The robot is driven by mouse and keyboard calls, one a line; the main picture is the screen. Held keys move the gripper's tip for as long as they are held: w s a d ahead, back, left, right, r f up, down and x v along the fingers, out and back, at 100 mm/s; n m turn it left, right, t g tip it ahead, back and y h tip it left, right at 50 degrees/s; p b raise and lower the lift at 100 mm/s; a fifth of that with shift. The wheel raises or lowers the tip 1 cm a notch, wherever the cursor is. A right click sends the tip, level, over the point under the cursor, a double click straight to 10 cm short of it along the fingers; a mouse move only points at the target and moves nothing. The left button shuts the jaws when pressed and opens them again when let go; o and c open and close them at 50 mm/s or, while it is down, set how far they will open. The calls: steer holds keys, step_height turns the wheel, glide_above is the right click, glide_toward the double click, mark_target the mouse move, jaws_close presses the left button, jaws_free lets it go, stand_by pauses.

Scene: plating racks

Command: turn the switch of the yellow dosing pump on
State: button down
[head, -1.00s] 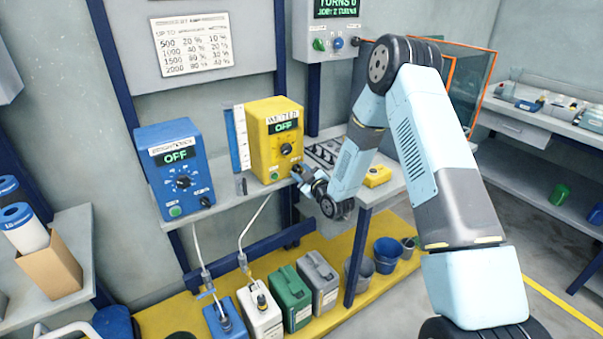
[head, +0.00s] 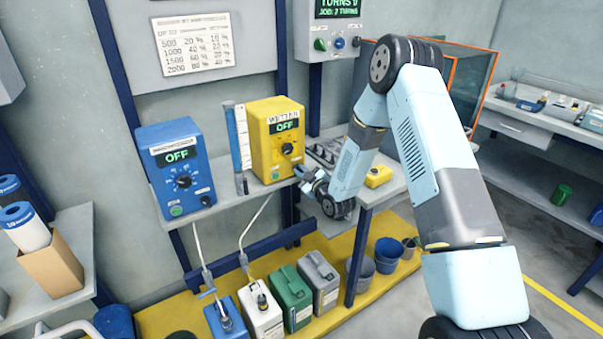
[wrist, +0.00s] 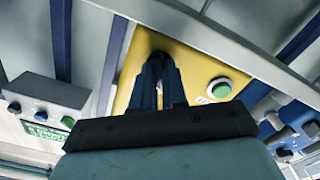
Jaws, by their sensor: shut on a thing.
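The yellow dosing pump (head: 257,148) stands on the wall shelf, and its display (head: 285,127) reads OFF. A black dial (head: 287,149) sits below the display. My gripper (head: 299,171) is at the lower right of the pump's front. In the wrist view, the yellow front (wrist: 196,67) is seen turned over, with a green button (wrist: 219,88) to the right of my fingers. My fingers (wrist: 158,66) are close together on a dark part at the panel, shut on the switch. The switch is mostly hidden by the fingers, so its angle cannot be told.
A blue pump (head: 160,150), also reading OFF, stands to the left on the same shelf. A small yellow box (head: 378,176) lies on the table to the right. Several canisters stand below.

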steer(key=m, duration=0.4)
steer(key=shift+d, duration=0.15)
steer(key=m, duration=0.9)
steer(key=shift+w+d+m, duration=0.25)
steer(key=shift+m, duration=0.15)
stand_by(0.3)
steer(key=c, duration=1.2)
jaws_free()
steer(key=shift+o, duration=0.2)
steer(key=shift+a, duration=0.1)
steer(key=shift+s, duration=0.1)
steer(key=v, duration=1.3)
steer(key=shift+s+d, duration=0.25)
steer(key=shift+d, duration=0.05)
